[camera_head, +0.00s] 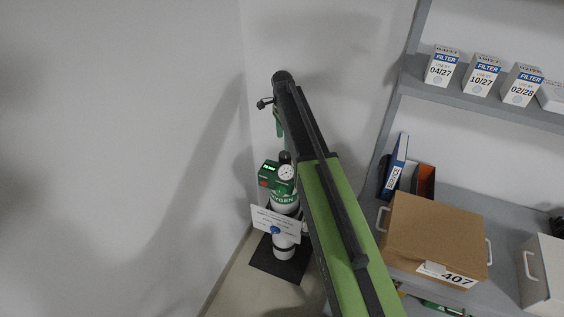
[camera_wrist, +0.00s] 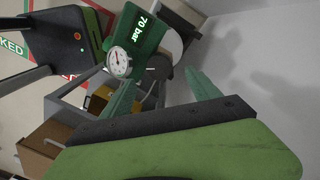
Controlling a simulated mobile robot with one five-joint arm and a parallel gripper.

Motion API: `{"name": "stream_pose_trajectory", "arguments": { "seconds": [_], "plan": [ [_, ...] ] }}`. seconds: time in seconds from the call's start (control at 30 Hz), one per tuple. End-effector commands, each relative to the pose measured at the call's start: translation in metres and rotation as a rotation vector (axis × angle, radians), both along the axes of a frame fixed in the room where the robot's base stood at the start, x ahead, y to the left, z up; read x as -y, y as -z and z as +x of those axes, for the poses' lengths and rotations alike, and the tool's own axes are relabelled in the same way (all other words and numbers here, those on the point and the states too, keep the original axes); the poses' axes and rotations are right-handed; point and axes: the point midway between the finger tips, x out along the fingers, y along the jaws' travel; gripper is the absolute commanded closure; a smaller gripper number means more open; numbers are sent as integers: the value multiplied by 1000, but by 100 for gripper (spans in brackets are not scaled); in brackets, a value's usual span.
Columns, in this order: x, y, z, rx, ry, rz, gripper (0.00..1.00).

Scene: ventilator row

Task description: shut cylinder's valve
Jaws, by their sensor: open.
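The oxygen cylinder (camera_head: 284,203), white with a green shoulder, stands upright on a dark floor plate in the corner. A green box (camera_head: 268,179) and a round gauge (camera_head: 286,172) are at its top, with a dark knob (camera_head: 285,157) above. In the wrist view the green box (camera_wrist: 139,32) reads "70 bar" beside the gauge (camera_wrist: 118,62). My gripper (camera_wrist: 163,78) is open and empty, its two green fingers apart. In the head view my gripper (camera_head: 279,125) hangs above the cylinder's top, mostly hidden by the arm. The valve's state cannot be told.
A placard (camera_head: 276,221) with a blue disc hangs on the cylinder's front. Walls close in at the left and behind. Right of my arm, a grey shelf (camera_head: 487,103) carries filter boxes, with binders and a brown box (camera_head: 432,236) marked 407 below.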

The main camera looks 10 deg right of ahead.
Motion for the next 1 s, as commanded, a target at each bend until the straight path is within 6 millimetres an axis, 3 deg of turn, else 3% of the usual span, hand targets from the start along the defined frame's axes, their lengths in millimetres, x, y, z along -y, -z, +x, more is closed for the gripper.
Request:
{"name": "stream_pose_trajectory", "arguments": {
  "seconds": [0.03, 0.3, 0.67, 1.0],
  "plan": [
    [0, 22, -1, 0, 0, 0, 29],
    [1, 69, -5, 0, 0, 0, 29],
    [1, 72, -5, 0, -1, 0, 29],
    [0, 72, -5, 1, -1, 0, 73]
  ]
}}
